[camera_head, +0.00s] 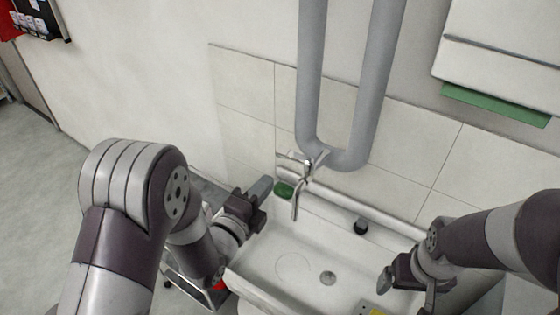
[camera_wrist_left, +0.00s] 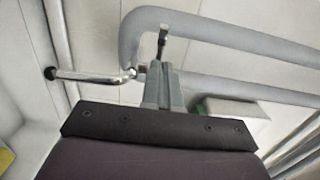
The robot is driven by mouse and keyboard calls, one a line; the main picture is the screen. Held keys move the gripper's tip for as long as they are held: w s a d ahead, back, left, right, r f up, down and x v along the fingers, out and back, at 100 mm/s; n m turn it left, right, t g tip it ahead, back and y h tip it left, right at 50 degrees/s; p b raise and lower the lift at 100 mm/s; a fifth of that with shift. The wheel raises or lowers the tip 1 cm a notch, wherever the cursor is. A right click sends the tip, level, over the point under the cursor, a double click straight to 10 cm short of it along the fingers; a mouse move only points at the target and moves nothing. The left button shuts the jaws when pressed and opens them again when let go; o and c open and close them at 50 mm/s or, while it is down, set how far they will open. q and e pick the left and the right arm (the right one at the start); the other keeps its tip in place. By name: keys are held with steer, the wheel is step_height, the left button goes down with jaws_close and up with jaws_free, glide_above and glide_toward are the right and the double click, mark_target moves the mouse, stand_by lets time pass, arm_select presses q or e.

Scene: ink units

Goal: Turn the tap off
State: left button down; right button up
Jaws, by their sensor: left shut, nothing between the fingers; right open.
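The chrome tap (camera_head: 304,178) stands at the back wall of the white sink (camera_head: 262,262), its spout pointing down over the basin. Small handles show at its top. I can make out no water stream. My left gripper (camera_head: 266,186) is shut and empty, left of the tap and apart from it in the head view. In the left wrist view its closed fingers (camera_wrist_left: 160,82) point towards a dark lever-like part (camera_wrist_left: 162,42); I cannot tell if they touch. The chrome spout (camera_wrist_left: 92,77) lies to their left. My right gripper (camera_head: 405,290) is open over the sink's right side.
A thick grey U-shaped pipe (camera_head: 312,75) hangs just above the tap. A green object (camera_head: 284,189) and a dark round object (camera_head: 361,227) sit on the sink's back ledge. A dispenser with a green bottom (camera_head: 495,103) is on the wall at upper right. The basin's middle is clear.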

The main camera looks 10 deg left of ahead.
mark_target(284, 156)
arm_select(q)
steer(key=p+x, duration=0.1)
steer(key=x, duration=0.5)
steer(key=shift+r+p, duration=0.15)
steer(key=shift+p, duration=0.2)
steer(key=shift+w+d, duration=0.15)
steer(key=shift+w, duration=0.4)
arm_select(e)
step_height(284, 156, up, 2)
steer(key=shift+s+r, duration=0.1)
steer(key=shift+r, duration=0.05)
arm_select(q)
steer(key=shift+w+r+b, duration=0.1)
steer(key=shift+w+b, duration=0.2)
steer(key=shift+b, duration=0.4)
steer(key=shift+w, duration=0.1)
arm_select(e)
steer(key=shift+s+a+f, duration=0.1)
steer(key=shift+s+f, duration=0.25)
steer(key=shift+f, duration=0.3)
steer(key=shift+s+f, duration=0.1)
